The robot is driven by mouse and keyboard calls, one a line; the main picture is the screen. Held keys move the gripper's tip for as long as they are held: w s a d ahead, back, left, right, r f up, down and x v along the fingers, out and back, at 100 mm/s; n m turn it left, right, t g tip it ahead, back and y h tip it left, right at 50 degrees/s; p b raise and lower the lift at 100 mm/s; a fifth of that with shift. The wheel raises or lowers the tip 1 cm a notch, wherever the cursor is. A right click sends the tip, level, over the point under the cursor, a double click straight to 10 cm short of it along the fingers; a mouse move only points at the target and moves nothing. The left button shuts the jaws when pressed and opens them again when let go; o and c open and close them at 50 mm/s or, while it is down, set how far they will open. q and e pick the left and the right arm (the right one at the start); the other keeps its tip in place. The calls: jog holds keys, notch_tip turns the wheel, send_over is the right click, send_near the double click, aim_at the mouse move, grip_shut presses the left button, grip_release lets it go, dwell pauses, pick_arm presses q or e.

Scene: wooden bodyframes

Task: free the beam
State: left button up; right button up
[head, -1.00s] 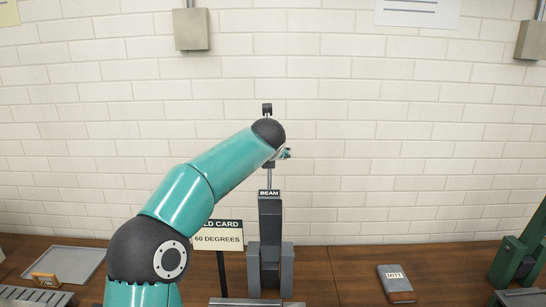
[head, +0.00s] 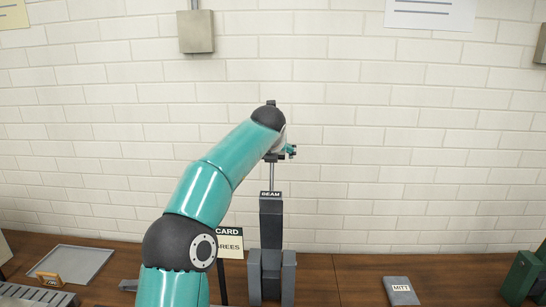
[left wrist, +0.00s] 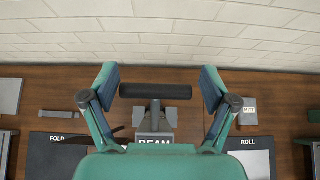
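The beam post (head: 271,228) is a grey upright stand labelled BEAM, with a thin rod rising from its top. In the left wrist view a dark horizontal bar (left wrist: 155,91) lies above the BEAM label (left wrist: 155,143), between my left gripper's fingers. My left gripper (left wrist: 158,80) is open, with a teal finger at each end of the bar and visible gaps. In the head view my left gripper (head: 281,153) is at the top of the rod, partly hidden by its own wrist. My right gripper is not in view.
A card sign (head: 230,244) stands left of the post, partly behind my arm. A grey tray (head: 80,262) is at the left, with a small orange-framed item (head: 49,279) near it. A grey MITT block (head: 400,290) and a green stand (head: 522,278) are at the right.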

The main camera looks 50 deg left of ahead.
pick_arm(q)
jog(key=shift+o, duration=0.2)
jog(key=shift+w+f, duration=0.15)
jog(key=shift+f, duration=0.05)
jog(key=shift+s+r, duration=0.1)
jog(key=shift+s, duration=0.3)
jog(key=v, duration=1.1)
jog(key=shift+s+d+r, duration=0.15)
jog(key=shift+d+r, duration=0.1)
jog(key=shift+d, duration=0.05)
